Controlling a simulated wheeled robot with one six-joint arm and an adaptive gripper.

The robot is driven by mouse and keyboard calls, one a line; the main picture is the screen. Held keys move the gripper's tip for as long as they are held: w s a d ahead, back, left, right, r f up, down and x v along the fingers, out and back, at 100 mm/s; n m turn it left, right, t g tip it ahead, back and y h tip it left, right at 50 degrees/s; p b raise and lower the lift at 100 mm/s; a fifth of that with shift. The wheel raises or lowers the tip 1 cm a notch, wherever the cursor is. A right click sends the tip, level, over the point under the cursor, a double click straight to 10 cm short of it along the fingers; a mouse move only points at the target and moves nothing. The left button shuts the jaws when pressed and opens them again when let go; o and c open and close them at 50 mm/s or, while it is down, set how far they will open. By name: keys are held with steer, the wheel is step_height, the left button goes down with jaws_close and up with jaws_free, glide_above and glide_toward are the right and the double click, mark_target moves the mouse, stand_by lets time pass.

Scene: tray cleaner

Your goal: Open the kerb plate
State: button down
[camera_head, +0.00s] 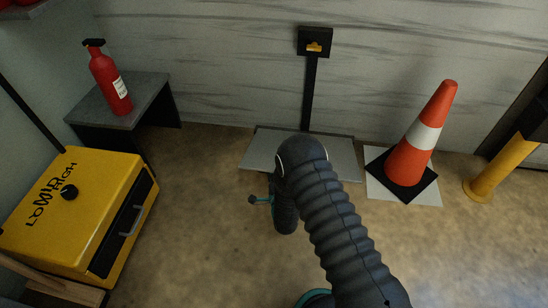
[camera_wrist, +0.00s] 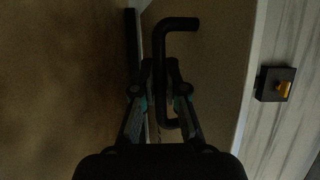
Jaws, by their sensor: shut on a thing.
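The kerb plate, as I take it, is the flat grey plate (camera_head: 262,150) on the floor against the back wall in the head view. My arm covers its middle and front edge, so I cannot tell whether it is raised. In the wrist view a dark, bent bar handle (camera_wrist: 178,24) stands in front of a dim brownish surface, and my gripper (camera_wrist: 166,90) is shut on it. In the head view my gripper (camera_head: 262,200) is mostly hidden by my wrist, low near the plate's front edge.
A black post with an orange-marked box (camera_head: 314,42) stands behind the plate; the box also shows in the wrist view (camera_wrist: 275,84). A traffic cone (camera_head: 418,140) and yellow bollard (camera_head: 498,170) are right. A yellow cabinet (camera_head: 85,210) and red extinguisher (camera_head: 108,80) are left.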

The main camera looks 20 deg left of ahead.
steer(key=shift+s+d+f, duration=0.1)
steer(key=shift+s+f, duration=0.05)
steer(key=shift+f, duration=0.95)
steer(key=shift+s+f, duration=0.1)
steer(key=shift+f, duration=0.95)
steer(key=c, duration=1.2)
jaws_free()
steer(key=shift+s, duration=0.1)
steer(key=v, duration=1.2)
steer(key=shift+d+r, duration=0.1)
